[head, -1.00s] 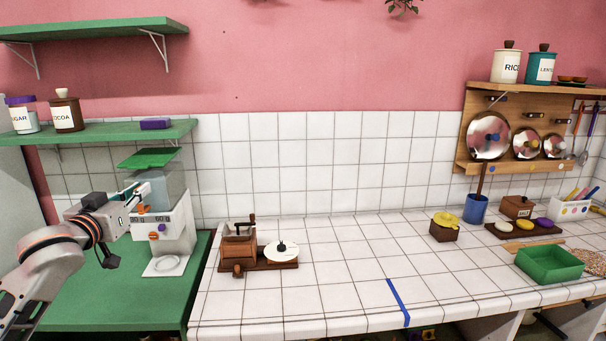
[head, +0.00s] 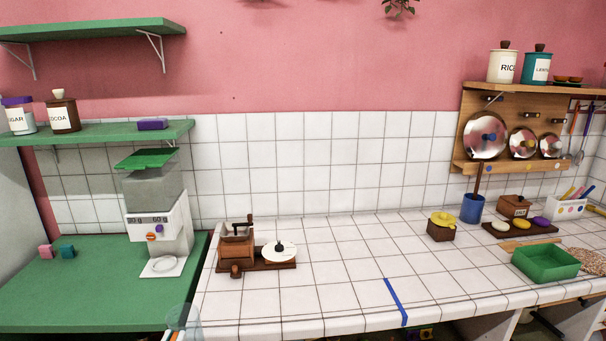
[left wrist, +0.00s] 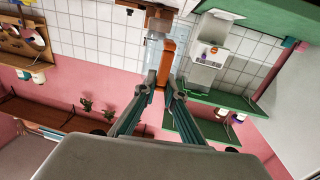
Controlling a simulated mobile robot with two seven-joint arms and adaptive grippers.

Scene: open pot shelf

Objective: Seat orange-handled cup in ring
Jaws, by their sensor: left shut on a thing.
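A clear, see-through cup (head: 184,318) shows low in the head view, at the counter's front left corner; its lower part is cut off by the frame. In the left wrist view its orange handle (left wrist: 167,64) lies between the fingertips of my left gripper (left wrist: 163,84), which is shut on it. The cup's clear body (left wrist: 154,48) is faint there, beyond the handle. A white machine (head: 158,225) with a green lid stands on the green surface. A pale round ring (head: 163,265) is on its base; no cup stands there. My right gripper is not in view.
A wooden hand grinder (head: 237,250) and a white disc (head: 280,251) stand on the tiled counter, right of the machine. Pink (head: 46,252) and teal (head: 68,251) blocks lie left of it. The green surface before the machine is clear. A green shelf (head: 100,132) hangs above.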

